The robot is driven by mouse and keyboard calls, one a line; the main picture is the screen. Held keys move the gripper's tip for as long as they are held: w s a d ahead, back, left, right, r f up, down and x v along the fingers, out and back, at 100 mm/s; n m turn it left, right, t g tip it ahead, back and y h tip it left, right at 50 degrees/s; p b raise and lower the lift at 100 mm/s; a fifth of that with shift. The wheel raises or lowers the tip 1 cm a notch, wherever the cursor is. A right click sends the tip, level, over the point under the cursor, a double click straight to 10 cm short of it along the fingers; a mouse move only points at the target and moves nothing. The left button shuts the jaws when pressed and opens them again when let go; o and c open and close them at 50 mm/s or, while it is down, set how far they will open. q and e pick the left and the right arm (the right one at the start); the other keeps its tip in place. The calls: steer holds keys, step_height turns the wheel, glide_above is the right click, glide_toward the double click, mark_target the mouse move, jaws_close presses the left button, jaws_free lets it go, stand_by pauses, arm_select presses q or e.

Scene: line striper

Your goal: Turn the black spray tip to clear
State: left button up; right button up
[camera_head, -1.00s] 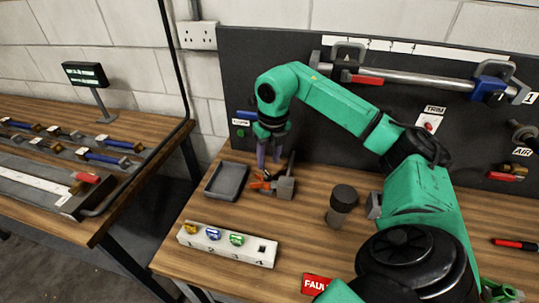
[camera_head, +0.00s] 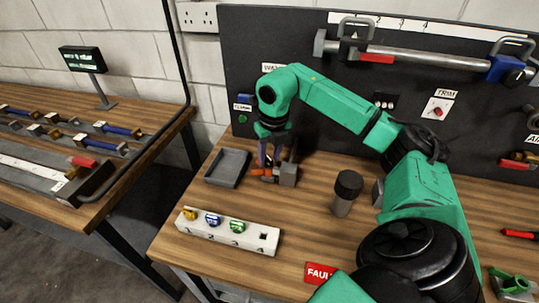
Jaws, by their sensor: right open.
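My right gripper (camera_head: 268,162) points down at a small grey block fixture with orange parts (camera_head: 287,174) on the wooden bench. Its fingers are open and reach down to the orange part; whether they touch it I cannot tell. I cannot make out a black spray tip there, as the fingers cover part of the fixture. A white numbered rack (camera_head: 228,240) at the front holds a yellow tip (camera_head: 190,214), a blue tip (camera_head: 212,219) and a green tip (camera_head: 237,226); place 4 shows a dark empty hole. My left gripper is not in view.
A grey tray (camera_head: 228,167) lies just left of the fixture. A dark-capped cylinder (camera_head: 346,192) stands to the right, under my right arm. A black panel (camera_head: 300,85) with a bar and switches rises behind. Bare bench lies between rack and fixture.

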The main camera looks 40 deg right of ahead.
jaws_close()
steer(key=m+p, duration=0.1)
steer(key=m, duration=0.1)
steer(key=shift+r+m, duration=0.15)
steer(key=shift+m, duration=0.15)
steer(key=shift+m+p, duration=0.35)
steer(key=shift+m, duration=0.65)
steer(key=m, duration=0.3)
steer(key=shift+h+p, duration=0.4)
steer(key=shift+f+m+g, duration=0.2)
steer(key=shift+m+g, duration=0.1)
steer(key=shift+m, duration=0.5)
